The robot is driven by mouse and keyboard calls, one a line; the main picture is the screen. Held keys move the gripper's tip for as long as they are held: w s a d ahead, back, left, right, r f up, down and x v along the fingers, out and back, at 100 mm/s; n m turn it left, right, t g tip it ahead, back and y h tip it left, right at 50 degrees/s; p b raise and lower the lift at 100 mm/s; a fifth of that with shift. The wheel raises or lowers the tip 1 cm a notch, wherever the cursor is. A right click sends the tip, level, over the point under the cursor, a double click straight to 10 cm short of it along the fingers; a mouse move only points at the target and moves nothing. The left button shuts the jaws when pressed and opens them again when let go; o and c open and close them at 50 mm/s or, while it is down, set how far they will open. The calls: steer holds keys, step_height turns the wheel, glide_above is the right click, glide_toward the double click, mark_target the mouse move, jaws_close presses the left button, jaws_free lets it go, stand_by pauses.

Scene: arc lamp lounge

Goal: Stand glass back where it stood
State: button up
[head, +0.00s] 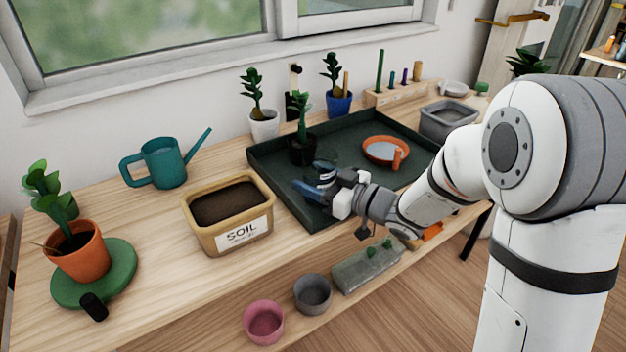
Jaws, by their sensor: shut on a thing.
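My gripper (316,186) is over the front left part of the dark green tray (312,215). Its blue-tipped fingers are shut on a clear glass (324,166), of which only a faint rim and side show. The fingers and their mount hide part of the glass. I cannot tell whether its base touches the tray. A dark pot with a green plant (302,148) stands in the tray just behind the glass.
An orange dish (385,149) lies in the tray to the right. The soil tub (232,238) stands left of the tray, with a teal watering can (163,163) behind it. A potted plant (77,250) stands at far left. Some tray floor is bare.

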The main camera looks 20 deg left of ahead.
steer(key=shift+f, duration=0.2)
steer(key=o, duration=1.1)
steer(key=shift+o, duration=0.2)
steer(key=shift+r, duration=0.2)
steer(key=p+v, duration=0.1)
steer(key=v, duration=1.1)
